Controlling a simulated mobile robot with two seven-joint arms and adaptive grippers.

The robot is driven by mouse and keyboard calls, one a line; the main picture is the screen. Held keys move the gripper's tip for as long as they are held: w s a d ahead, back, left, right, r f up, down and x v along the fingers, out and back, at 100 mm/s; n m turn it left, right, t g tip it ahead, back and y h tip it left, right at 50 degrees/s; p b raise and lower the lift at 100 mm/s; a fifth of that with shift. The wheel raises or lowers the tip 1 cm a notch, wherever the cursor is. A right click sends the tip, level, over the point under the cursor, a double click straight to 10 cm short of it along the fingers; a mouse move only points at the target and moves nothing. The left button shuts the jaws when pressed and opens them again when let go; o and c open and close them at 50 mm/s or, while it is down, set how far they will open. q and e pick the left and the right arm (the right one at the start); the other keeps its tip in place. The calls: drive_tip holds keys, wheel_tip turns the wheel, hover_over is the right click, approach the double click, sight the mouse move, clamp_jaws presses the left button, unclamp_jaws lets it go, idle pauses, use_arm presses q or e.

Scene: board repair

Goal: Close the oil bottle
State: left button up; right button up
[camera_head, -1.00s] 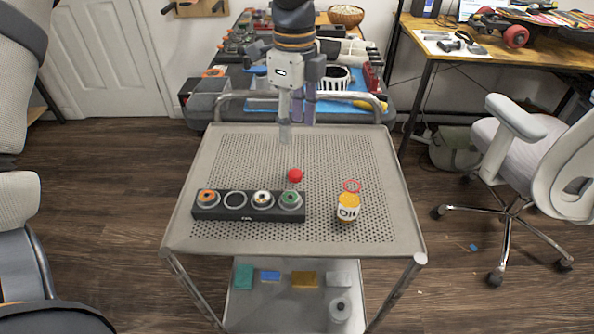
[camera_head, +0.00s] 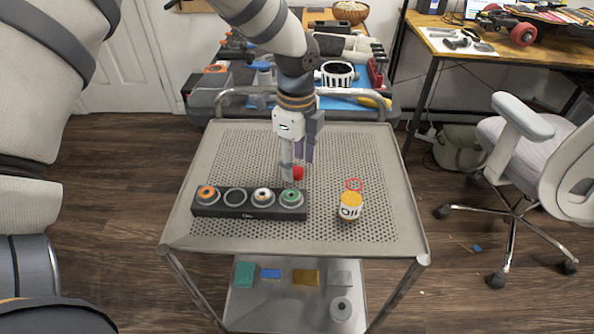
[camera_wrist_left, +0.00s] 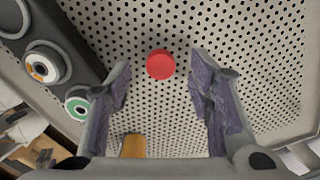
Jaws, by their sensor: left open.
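A small red cap (camera_head: 299,173) lies on the perforated top of the cart (camera_head: 385,225), behind the rack. The oil bottle (camera_head: 350,208), white with a yellow upper part and an "OIL" label, stands upright to its right. Part of the yellow bottle (camera_wrist_left: 133,146) shows lower down. My right gripper is not in view.
A black rack (camera_head: 250,213) with several round pieces, orange, white and green among them, stands left of the bottle. The cart's right side is clear. A cluttered workbench stands behind, and an office chair (camera_head: 535,150) is at the right.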

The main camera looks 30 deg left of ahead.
use_arm(q)
drive_tip(key=shift+f, duration=0.75)
drive_tip(key=c, duration=0.8)
drive_tip(key=shift+r, duration=0.1)
